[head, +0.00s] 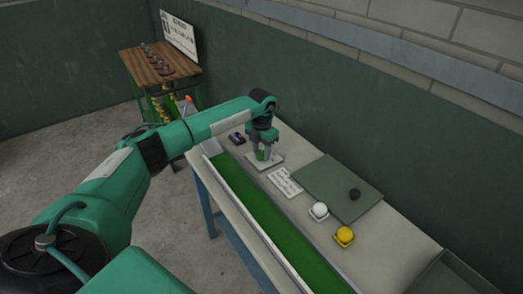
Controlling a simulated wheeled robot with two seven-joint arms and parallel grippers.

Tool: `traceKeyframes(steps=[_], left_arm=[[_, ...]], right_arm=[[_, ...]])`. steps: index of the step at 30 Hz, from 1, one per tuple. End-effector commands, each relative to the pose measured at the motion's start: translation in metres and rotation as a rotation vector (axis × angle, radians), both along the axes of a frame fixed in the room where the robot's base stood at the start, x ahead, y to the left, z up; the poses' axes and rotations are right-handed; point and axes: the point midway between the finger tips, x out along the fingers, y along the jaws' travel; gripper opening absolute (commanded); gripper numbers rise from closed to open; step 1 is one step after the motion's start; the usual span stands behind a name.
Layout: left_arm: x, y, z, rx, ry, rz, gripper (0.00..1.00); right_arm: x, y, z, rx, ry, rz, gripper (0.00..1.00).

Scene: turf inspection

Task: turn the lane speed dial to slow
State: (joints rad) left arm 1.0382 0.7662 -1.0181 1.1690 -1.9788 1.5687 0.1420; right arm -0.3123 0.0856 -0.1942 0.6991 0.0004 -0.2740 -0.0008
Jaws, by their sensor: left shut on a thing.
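My left arm reaches in from the left over the bench. Its gripper (264,157) points down at a small pale plate (278,161) beside the green turf lane (264,217). The gripper is shut on what appears to be the lane speed dial on that plate. The dial is hidden by the fingers, so I cannot read its setting. My right gripper is not in view.
A white printed card (285,182) lies beside the plate. A white dome-shaped item (319,211) and a yellow one (344,236) stand nearer. A dark tray (450,276) is at bottom right. A wooden table (150,77) stands behind.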

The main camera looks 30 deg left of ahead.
Motion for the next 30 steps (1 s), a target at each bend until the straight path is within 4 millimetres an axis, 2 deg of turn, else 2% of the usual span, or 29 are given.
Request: traceKeyframes(steps=[10,11,14,23,26,30], left_arm=[[0.001,0.001,0.002,0.000,-0.003,0.006,0.14],[0.001,0.001,0.002,0.000,-0.003,0.005,0.41],[0.001,0.001,0.001,0.000,-0.003,0.005,0.59],[0.000,0.000,0.002,0.000,-0.002,0.003,0.59],[0.001,0.000,0.009,0.000,-0.003,0.003,0.59],[0.001,0.001,0.032,-0.001,-0.005,0.003,0.59]], right_arm=[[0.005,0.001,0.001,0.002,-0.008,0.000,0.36],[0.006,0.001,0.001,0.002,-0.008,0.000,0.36],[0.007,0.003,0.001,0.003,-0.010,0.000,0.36],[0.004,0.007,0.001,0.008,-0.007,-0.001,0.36],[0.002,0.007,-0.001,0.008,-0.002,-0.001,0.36],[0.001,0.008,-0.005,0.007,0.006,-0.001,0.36]])
